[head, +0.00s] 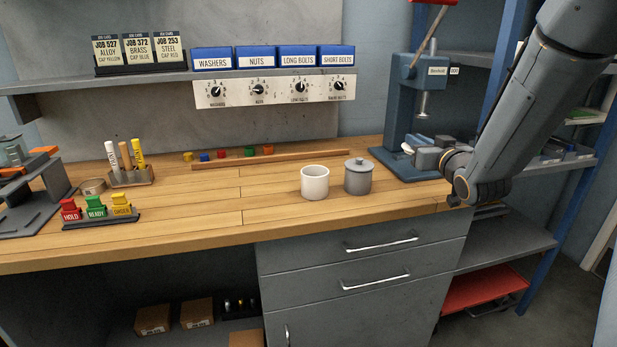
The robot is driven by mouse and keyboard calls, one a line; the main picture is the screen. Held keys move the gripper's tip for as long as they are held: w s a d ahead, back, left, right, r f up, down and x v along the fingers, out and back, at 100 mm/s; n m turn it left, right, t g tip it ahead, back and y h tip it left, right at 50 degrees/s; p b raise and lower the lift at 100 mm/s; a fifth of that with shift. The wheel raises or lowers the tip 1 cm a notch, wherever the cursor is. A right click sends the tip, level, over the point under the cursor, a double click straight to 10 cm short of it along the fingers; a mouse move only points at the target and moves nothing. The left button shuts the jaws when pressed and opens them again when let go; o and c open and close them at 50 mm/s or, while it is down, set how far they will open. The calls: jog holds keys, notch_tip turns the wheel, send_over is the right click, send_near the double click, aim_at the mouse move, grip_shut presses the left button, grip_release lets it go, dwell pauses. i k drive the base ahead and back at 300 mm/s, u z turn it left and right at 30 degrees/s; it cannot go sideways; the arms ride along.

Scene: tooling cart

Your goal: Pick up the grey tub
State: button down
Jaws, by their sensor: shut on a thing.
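The grey tub (358,179) stands upright on the wooden bench. It has a lid with a small knob on top. An off-white open pot (314,184) stands just to its left. My gripper (413,149) reaches in from the right, in front of the blue press, and is apart from the tub, to its right. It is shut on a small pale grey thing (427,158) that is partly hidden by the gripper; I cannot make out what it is.
The blue press (402,105) stands behind my gripper. A wooden strip (245,157) lies behind the pots, with several coloured blocks beyond it. Labelled buttons (97,208) and a marker holder (130,177) stand left. The bench front (215,222) is clear.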

aim_at(356, 183)
jog(key=z, duration=2.7)
jog(key=k, duration=1.15)
jog(key=u, duration=2.7)
